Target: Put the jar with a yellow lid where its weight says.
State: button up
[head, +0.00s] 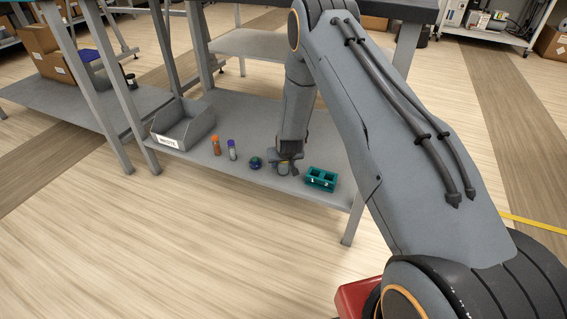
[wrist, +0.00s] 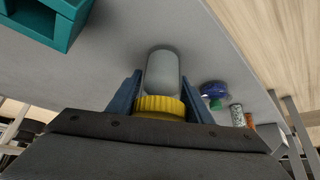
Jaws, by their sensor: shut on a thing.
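The jar with a yellow lid (wrist: 160,104) is between the two blue fingers of my gripper (wrist: 160,100) in the wrist view. Its pale grey body points away from the wrist camera, and the fingers close around it near the lid. In the head view my gripper (head: 285,163) is low over the lower shelf, and the jar is mostly hidden by it. I cannot tell whether the jar touches the shelf. A grey bin labelled WASTE (head: 184,127) stands at the shelf's left. A teal compartment holder (head: 321,179) stands just right of my gripper; it also shows in the wrist view (wrist: 45,22).
Table legs and the upper tabletop frame the shelf. The shelf behind these items is clear.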

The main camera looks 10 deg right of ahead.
jog(key=o, duration=1.3)
jog(key=shift+c, duration=0.2)
